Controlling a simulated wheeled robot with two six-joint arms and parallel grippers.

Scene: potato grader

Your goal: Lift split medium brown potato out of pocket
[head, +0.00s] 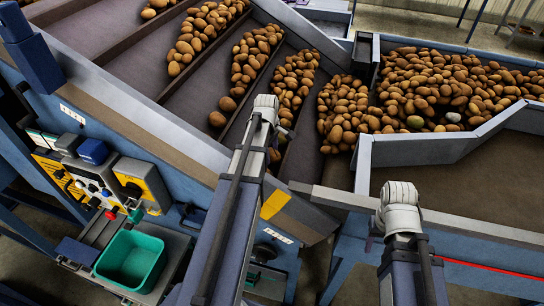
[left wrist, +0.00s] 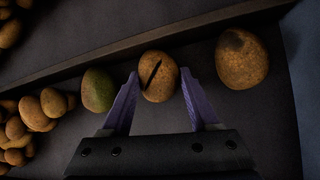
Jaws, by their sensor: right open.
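In the left wrist view, a split medium brown potato (left wrist: 159,77) with a dark slit across its top lies on the dark lane floor. My left gripper (left wrist: 160,76) has its two purple fingers on either side of it, apart from each other, with the potato between them; firm contact does not show. A greenish potato (left wrist: 98,90) lies just left, and a larger brown potato (left wrist: 242,58) with a dark patch lies to the right. In the head view, my arms hide the left gripper's fingers and the split potato. The right gripper's fingers do not show.
A raised divider (left wrist: 130,48) runs beyond the potato. Several brown potatoes (left wrist: 35,115) crowd the left. In the head view, sloped lanes hold rows of potatoes, a large heap (head: 450,88) fills the right bin, and a green tub (head: 130,262) stands lower left.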

